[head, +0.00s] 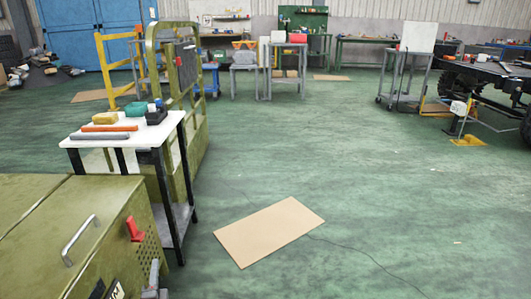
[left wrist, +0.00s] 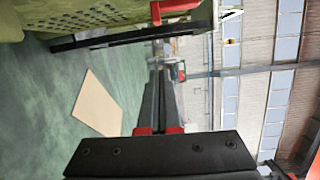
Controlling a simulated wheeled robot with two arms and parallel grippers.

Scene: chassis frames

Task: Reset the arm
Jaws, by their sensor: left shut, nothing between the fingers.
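My left gripper (head: 154,272) shows only in part at the bottom edge of the head view, beside the front corner of the olive-green cabinet (head: 28,212). In the left wrist view my left gripper (left wrist: 159,75) has its two dark fingers, red at their bases, lying together with nothing between them. The wrist picture is turned on its side. A red lever (head: 134,229) on the cabinet stands close to the gripper; it also shows at the top of the left wrist view (left wrist: 177,6). My right gripper is in neither view.
A white-topped table (head: 90,139) with tools and small boxes stands behind the cabinet. A tan sheet (head: 268,231) lies flat on the green floor, which is open in the middle. A wheeled chassis (head: 490,80) and a cart (head: 405,78) stand at the right.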

